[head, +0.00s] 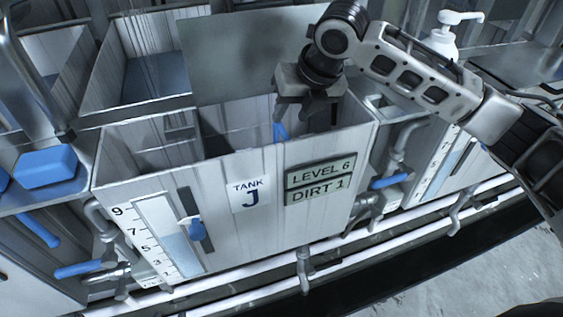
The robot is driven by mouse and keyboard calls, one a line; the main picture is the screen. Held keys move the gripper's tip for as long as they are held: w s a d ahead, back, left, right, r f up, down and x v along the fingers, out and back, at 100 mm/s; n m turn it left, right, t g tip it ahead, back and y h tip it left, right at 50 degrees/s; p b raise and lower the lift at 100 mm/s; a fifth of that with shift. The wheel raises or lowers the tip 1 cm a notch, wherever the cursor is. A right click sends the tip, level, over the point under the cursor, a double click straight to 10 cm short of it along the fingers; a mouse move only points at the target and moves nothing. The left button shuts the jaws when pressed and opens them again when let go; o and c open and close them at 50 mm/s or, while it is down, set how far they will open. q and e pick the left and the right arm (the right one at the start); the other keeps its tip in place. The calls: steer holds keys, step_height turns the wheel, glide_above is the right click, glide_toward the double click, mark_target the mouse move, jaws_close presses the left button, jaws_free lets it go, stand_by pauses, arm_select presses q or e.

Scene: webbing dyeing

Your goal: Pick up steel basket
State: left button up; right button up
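My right gripper (303,112) reaches in from the right and points down into the open top of tank J (130,150). Its two fingers look apart, with a gap between them. A small blue piece (280,131) shows just below the left finger, inside the tank opening. I cannot tell whether it belongs to the basket or whether a finger touches it. I cannot clearly make out a steel basket; the tank's front wall and the gripper hide much of the inside. My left gripper is not in view.
A blue block (46,166) lies on the left ledge. A white pump bottle (443,40) stands at the upper right. White pipes (250,277) run along the front.

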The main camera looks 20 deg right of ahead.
mark_target(283, 128)
steer(key=x, duration=0.4)
steer(key=shift+w+a+f, duration=0.1)
steer(key=shift+w+f, duration=0.05)
steer(key=shift+f, duration=0.15)
steer(key=shift+w+d+p+x, duration=0.1)
steer(key=shift+p+x, duration=0.1)
steer(key=shift+x, duration=1.15)
steer(key=shift+w+d+p+x, duration=0.1)
steer(key=shift+p+x, duration=0.1)
steer(key=shift+x, duration=1.1)
jaws_close()
steer(key=shift+r, duration=0.2)
